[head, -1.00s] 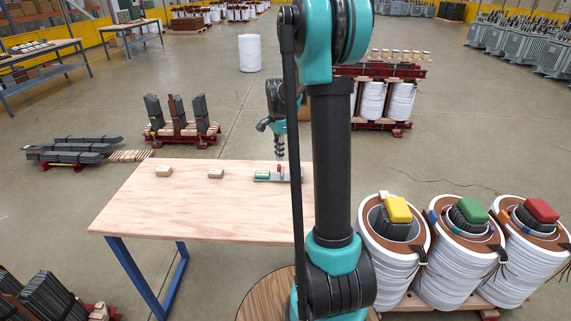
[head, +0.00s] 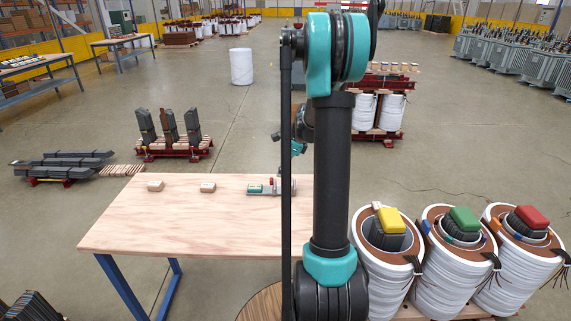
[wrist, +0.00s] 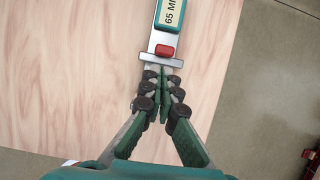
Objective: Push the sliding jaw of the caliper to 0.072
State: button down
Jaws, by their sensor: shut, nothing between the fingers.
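The caliper lies on the wooden table (head: 130,222), near its right part. In the wrist view it shows as a grey metal bar (wrist: 158,44) with a green block (wrist: 172,12) labelled "65 M…", its end cut off by the frame. A red piece (wrist: 165,51) sits on the bar, just before a grey crosspiece (wrist: 160,60). In the head view I see its green block (head: 255,189). My gripper (wrist: 163,71) is shut and empty, its fingertips over the bar close to the crosspiece. I cannot tell whether they touch it. In the head view my arm largely hides the gripper.
The table's front is clear. White coils with yellow (head: 391,220), green and red tops stand at the right.

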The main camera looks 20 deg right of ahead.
aim_at(273, 184)
jog(key=shift+x, duration=1.35)
jog(key=shift+w+a, duration=0.2)
jog(key=shift+a, duration=0.45)
